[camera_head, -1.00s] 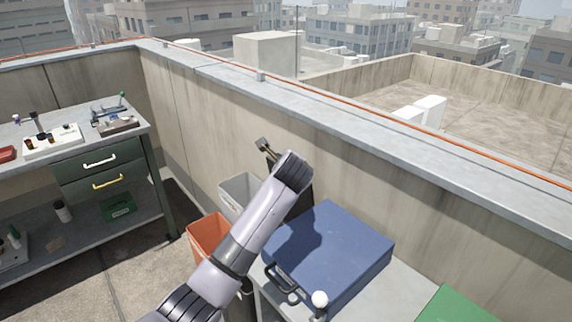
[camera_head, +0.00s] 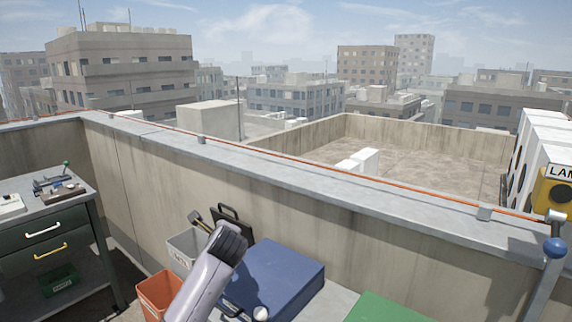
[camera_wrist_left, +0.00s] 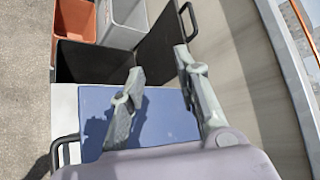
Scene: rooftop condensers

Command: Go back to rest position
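My left arm reaches up from the bottom middle of the head view, and its gripper (camera_head: 198,219) shows partly past the dark wrist. In the left wrist view the two grey fingers of this gripper (camera_wrist_left: 159,64) stand apart with nothing between them. They are over the blue case (camera_wrist_left: 165,115), whose top carries a shadow. The gripper seems to be in the air, touching nothing that I can see. My right gripper is in neither view.
The blue case (camera_head: 275,277) lies by the parapet (camera_head: 330,232). A grey bin (camera_head: 183,248), an orange bin (camera_head: 158,292) and a black handled panel (camera_head: 236,226) are close by. A workbench (camera_head: 45,185) stands left. A green surface (camera_head: 385,308) and a blue-knobbed pole (camera_head: 554,248) are right.

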